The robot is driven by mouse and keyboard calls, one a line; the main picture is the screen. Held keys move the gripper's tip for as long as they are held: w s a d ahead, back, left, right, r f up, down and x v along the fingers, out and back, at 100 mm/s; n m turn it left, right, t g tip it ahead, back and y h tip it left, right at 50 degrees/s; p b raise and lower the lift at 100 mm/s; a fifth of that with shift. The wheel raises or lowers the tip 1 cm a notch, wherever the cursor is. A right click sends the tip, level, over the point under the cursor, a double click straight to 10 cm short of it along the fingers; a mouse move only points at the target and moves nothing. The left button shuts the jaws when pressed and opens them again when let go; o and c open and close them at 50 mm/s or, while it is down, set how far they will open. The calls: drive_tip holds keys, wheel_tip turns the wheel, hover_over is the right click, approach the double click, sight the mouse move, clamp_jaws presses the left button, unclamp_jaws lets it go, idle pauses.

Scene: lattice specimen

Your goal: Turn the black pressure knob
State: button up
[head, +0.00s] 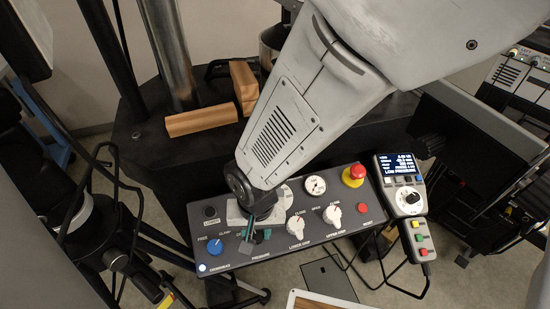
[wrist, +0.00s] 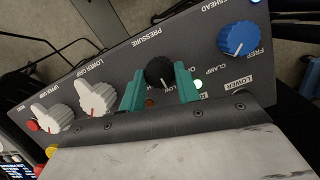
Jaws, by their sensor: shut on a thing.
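The black pressure knob (wrist: 159,73) stands on the sloped control panel (wrist: 195,48), by the printed word PRESSURE. In the wrist view my gripper (wrist: 159,88) has its two green fingers on either side of the knob, shut on it. A red mark shows on the knob's face. In the head view my gripper (head: 256,236) reaches down to the panel (head: 340,252), and my wrist hides most of the knob there.
A blue knob (head: 215,247) is left of my gripper. Two white knobs, lower grip (head: 296,226) and upper grip (head: 332,215), are to its right. A red emergency button (head: 353,175) and a pendant with a screen (head: 398,168) stand farther right. Wooden blocks (head: 203,119) lie behind.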

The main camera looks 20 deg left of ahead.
drive_tip(key=n, duration=0.2)
drive_tip(key=n+h, duration=0.1)
drive_tip(key=n, duration=0.1)
drive_tip(key=shift+s+a+n+t, duration=0.1)
drive_tip(key=shift+a+n+t, duration=0.05)
drive_tip(key=shift+n+t, duration=0.15)
drive_tip(key=shift+a+n+t+h, duration=0.1)
drive_tip(key=shift+n+t+h, duration=0.25)
drive_tip(key=shift+n, duration=1.75)
drive_tip(key=o, duration=1)
drive_tip(key=shift+r, duration=0.1)
drive_tip(key=r, duration=0.5)
drive_tip(key=s+r, duration=0.1)
drive_tip(key=r, duration=0.1)
drive_tip(key=shift+a+r, duration=0.3)
drive_tip(key=shift+a, duration=0.05)
